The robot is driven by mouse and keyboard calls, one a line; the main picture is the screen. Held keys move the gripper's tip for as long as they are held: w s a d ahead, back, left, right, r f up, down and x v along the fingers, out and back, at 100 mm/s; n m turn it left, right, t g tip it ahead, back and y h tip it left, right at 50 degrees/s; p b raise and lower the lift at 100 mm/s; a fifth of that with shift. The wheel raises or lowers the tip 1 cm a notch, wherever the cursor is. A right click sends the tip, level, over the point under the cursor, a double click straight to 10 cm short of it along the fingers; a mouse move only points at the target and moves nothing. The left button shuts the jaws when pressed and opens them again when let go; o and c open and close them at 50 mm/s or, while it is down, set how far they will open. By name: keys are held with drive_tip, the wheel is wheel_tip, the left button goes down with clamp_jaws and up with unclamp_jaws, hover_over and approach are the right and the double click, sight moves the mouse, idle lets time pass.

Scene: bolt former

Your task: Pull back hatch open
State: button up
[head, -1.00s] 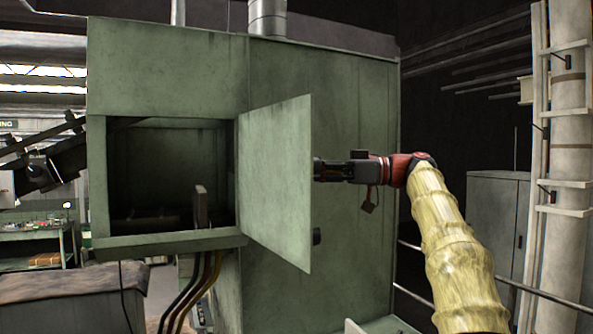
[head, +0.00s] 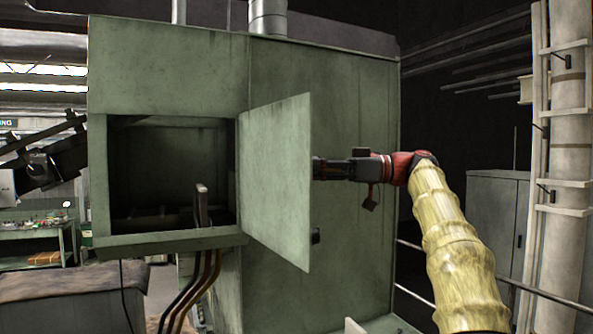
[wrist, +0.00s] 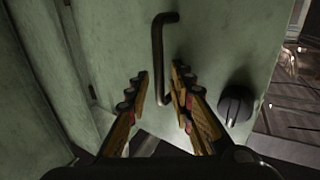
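The hatch (head: 275,180) is a flat green door standing swung out from the dark opening of the green cabinet, hinged at the opening's right side. My gripper (head: 322,169) is at the door's far face in the head view, its tips partly hidden behind the door's free edge. In the wrist view, a dark bar handle (wrist: 158,45) stands on the hatch face (wrist: 215,45). My gripper (wrist: 160,70) is open, with its fingers on either side of the handle's lower part and visible gaps beside the bar. Contact is not visible.
A black knob (wrist: 236,105) sits on the hatch right of the handle. The cabinet (head: 325,90) fills the middle. Hoses (head: 190,290) hang below the opening. A railing (head: 540,296) and a grey locker (head: 490,215) stand to the right.

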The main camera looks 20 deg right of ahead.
drive_tip(key=v, duration=1.1)
drive_tip(key=shift+s+d, duration=0.15)
drive_tip(key=shift+d, duration=0.2)
drive_tip(key=shift+f, duration=0.1)
